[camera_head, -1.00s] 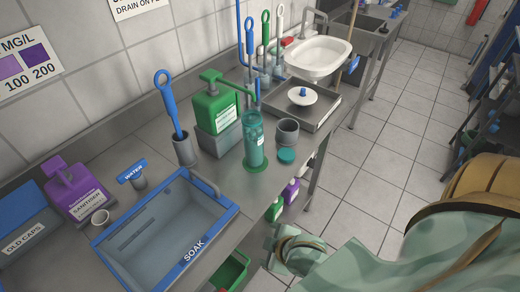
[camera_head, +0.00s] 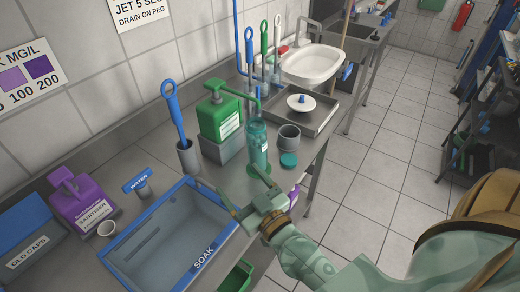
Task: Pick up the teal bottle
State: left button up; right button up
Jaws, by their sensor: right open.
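The teal bottle (camera_head: 258,145) stands upright and uncapped on the steel counter, on a green round spot, in front of the green pump bottle (camera_head: 219,115). A teal cap (camera_head: 289,160) lies on the counter just right of it. My right gripper (camera_head: 245,190) is at the counter's front edge, just nearer than the bottle, with its fingers spread and nothing between them. One fingertip appears close to the bottle's base; I cannot tell whether it touches. My left gripper is not in view.
A grey cup (camera_head: 289,138) stands right of the bottle, with a steel tray (camera_head: 318,116) behind it. The blue-rimmed SOAK basin (camera_head: 128,237) is at the front left. A brush holder (camera_head: 188,158) and purple sanitiser bottle (camera_head: 82,203) stand farther left.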

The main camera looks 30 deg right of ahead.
aim_at(262, 147)
jog(key=d+f+m+g+h, duration=0.3)
jog(key=d+m+h, duration=0.4)
jog(key=d+h, duration=0.1)
jog(key=b+x, duration=0.1)
jog(key=x, duration=0.9)
jog(key=shift+w+b, duration=0.3)
jog(key=b+x, duration=0.2)
jog(key=x, duration=0.4)
jog(key=shift+s+d+r, duration=0.1)
jog(key=shift+r, duration=0.2)
jog(key=shift+c, duration=1)
jog(key=c, duration=0.9)
jog(key=shift+r, duration=0.1)
jog(key=shift+c, duration=0.2)
